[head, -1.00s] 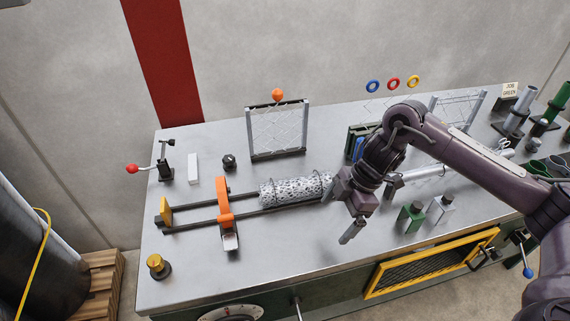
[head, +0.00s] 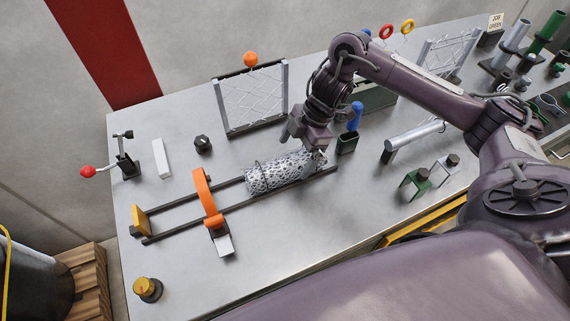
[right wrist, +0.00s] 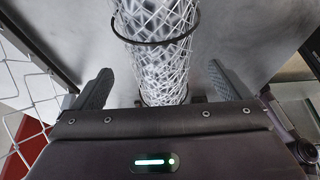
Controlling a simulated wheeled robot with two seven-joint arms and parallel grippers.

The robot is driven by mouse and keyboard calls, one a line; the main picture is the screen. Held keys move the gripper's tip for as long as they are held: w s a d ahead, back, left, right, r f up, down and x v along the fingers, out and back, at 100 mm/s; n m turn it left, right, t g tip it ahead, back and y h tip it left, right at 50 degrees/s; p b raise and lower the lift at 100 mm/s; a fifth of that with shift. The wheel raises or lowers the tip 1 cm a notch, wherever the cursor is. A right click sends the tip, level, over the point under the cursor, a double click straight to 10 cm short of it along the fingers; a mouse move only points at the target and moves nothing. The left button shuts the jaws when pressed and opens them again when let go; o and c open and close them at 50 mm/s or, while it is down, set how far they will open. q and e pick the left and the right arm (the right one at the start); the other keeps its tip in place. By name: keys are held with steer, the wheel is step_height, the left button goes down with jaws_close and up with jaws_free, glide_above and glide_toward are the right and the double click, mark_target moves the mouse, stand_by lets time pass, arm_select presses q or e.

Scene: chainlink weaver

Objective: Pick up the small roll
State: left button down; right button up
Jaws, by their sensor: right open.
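The small roll (head: 275,173) is a silver wire-mesh cylinder with dark bands. It lies on two dark rails on the metal bench in the head view. My right gripper (head: 302,152) is at the roll's right end. In the right wrist view the roll (right wrist: 155,55) runs between the two spread fingers of my right gripper (right wrist: 150,88), with a gap on each side. The fingers are open and hold nothing. How deep the roll lies between them I cannot tell. My left gripper is in neither current view.
An orange clamp (head: 207,200) crosses the rails left of the roll. A framed mesh panel (head: 250,98) stands behind it. A dark holder with a blue handle (head: 355,117) is to the right, near a grey cylinder (head: 415,135).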

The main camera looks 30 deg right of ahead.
mark_target(289, 164)
steer(key=p+x, duration=0.1)
steer(key=x, duration=0.2)
steer(key=shift+a+f, duration=0.25)
steer(key=shift+a, duration=0.1)
steer(key=shift+a+f, duration=0.15)
steer(key=shift+f, duration=0.25)
steer(key=c, duration=1.4)
steer(key=shift+r, duration=0.1)
